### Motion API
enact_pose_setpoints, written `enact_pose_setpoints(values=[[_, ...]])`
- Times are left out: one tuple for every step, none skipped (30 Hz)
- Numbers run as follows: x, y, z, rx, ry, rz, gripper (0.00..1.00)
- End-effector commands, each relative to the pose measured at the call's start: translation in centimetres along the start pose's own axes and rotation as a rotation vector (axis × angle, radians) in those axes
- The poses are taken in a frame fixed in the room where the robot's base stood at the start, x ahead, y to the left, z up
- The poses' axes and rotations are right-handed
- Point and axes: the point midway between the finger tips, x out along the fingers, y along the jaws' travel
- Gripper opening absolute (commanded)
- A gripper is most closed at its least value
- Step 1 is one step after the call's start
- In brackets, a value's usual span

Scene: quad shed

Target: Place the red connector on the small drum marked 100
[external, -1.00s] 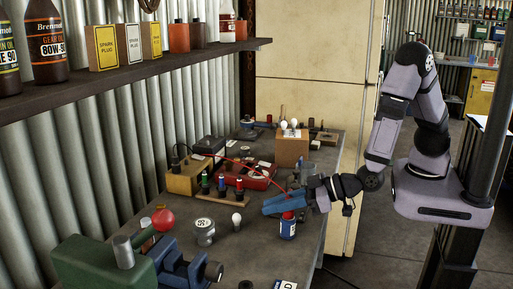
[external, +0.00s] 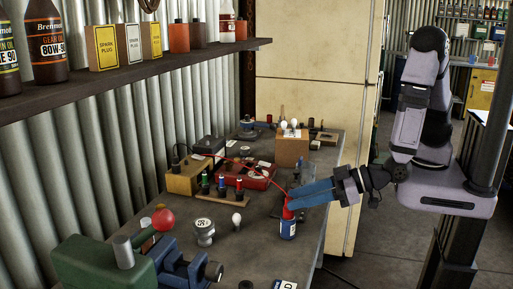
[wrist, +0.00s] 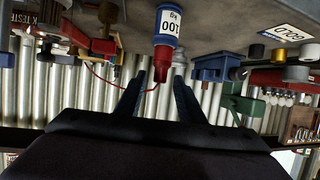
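The small drum marked 100 (external: 288,229) stands upright near the bench's right edge, blue with a white label; it shows upside down in the wrist view (wrist: 168,24). The red connector (wrist: 160,74) appears to sit on the drum's top end, with its thin red lead trailing off it; in the external view it is a small red shape (external: 290,212) above the drum. My gripper (external: 292,197) has blue fingers reaching in from the right at drum-top height. In the wrist view its fingers (wrist: 160,80) are apart, with gaps either side of the connector.
Behind are a red box (external: 246,176) and a row of coloured terminals (external: 222,190). A silver weight (external: 204,231) and a bulb (external: 237,220) stand left of the drum. A green and blue vise (external: 165,262) is at front left. Bare bench lies between.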

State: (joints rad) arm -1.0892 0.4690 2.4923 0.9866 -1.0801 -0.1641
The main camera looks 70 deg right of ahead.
Motion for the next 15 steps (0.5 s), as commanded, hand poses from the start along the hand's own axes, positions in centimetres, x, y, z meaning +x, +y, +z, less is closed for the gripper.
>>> enact_pose_setpoints(values=[[-1.5,-0.2,-0.4,-0.004,-0.002,-0.007,0.35],[-2.1,-0.2,-0.5,-0.003,-0.001,-0.006,0.35],[-2.8,-0.1,-0.5,-0.005,-0.001,-0.004,0.35],[-2.9,-0.1,-0.5,-0.004,-0.003,-0.001,0.35],[-3.1,-0.1,-0.5,-0.004,-0.004,-0.001,0.35],[-3.3,-0.1,-0.5,-0.004,-0.004,0.001,0.35],[-3.5,-0.1,-0.5,-0.003,-0.004,0.001,0.35],[-3.7,-0.1,-0.4,-0.003,-0.004,0.001,0.35],[-3.9,-0.1,-0.4,-0.002,-0.005,0.001,0.35],[-4.1,-0.1,-0.3,-0.002,-0.004,0.0,0.35],[-4.2,-0.1,-0.3,-0.003,-0.003,0.001,0.35],[-4.4,-0.1,-0.3,-0.001,-0.003,0.001,0.35],[-4.5,-0.1,-0.3,-0.001,-0.002,0.0,0.35],[-4.7,-0.1,-0.3,-0.002,-0.002,0.0,0.35],[-4.8,-0.1,-0.2,-0.002,-0.002,0.0,0.35]])
